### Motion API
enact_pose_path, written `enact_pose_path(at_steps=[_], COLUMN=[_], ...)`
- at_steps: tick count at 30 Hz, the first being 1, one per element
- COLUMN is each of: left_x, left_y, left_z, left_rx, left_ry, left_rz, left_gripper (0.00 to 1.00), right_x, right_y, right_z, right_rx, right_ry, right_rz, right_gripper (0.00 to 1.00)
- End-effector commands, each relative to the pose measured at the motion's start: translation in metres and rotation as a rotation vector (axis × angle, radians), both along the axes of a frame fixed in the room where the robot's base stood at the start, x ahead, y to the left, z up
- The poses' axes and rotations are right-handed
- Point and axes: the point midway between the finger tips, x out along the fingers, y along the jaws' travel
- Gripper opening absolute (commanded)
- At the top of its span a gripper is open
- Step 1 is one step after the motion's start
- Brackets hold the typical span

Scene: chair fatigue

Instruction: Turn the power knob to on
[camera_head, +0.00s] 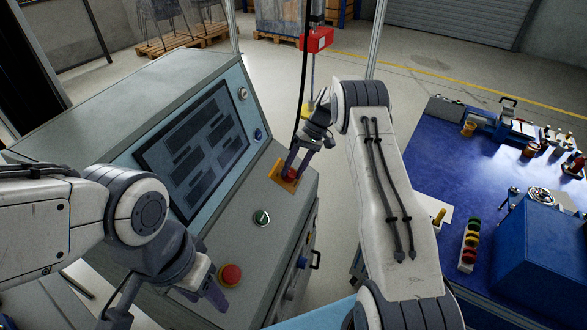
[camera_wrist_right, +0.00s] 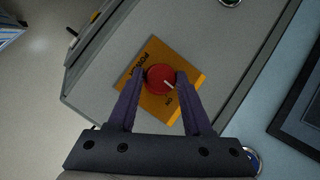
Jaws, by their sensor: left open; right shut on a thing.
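The red power knob (camera_head: 290,175) sits on a yellow-orange plate (camera_head: 278,180) on the sloped grey console. In the right wrist view the knob (camera_wrist_right: 161,78) is round with a white pointer mark toward its lower right. The plate (camera_wrist_right: 190,58) there carries dark lettering, partly covered by my fingers. My right gripper (camera_wrist_right: 160,84) is shut on the knob, one finger on each side; in the head view my right gripper (camera_head: 289,168) reaches it from above. My left gripper (camera_head: 212,290) is open and empty, low over the console near a red button.
The console panel (camera_head: 240,207) also holds a green button (camera_head: 261,217), the red button (camera_head: 230,275) and a dark screen (camera_head: 195,148). A blue workbench (camera_head: 450,160) with tools stands at the right.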

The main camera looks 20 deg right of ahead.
Motion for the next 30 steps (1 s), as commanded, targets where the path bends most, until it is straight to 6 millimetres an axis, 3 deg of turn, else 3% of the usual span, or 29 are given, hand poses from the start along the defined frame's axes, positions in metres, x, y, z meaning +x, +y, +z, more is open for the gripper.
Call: enact_pose_path(at_steps=[15, 30], left_x=[0.0000, 0.0000], left_y=[0.0000, 0.0000], left_z=[-0.0075, -0.0090], left_rx=[0.000, 0.000], left_ry=[0.000, 0.000], left_rz=[0.000, 0.000], left_gripper=[0.50, 0.50], right_x=[0.0001, 0.0005], right_y=[-0.0037, -0.0032], right_z=[-0.0009, -0.0003], right_rx=[0.137, 0.177], right_ry=[0.156, 0.200], right_rz=[-0.335, -0.428], right_gripper=[0.00, 0.00])
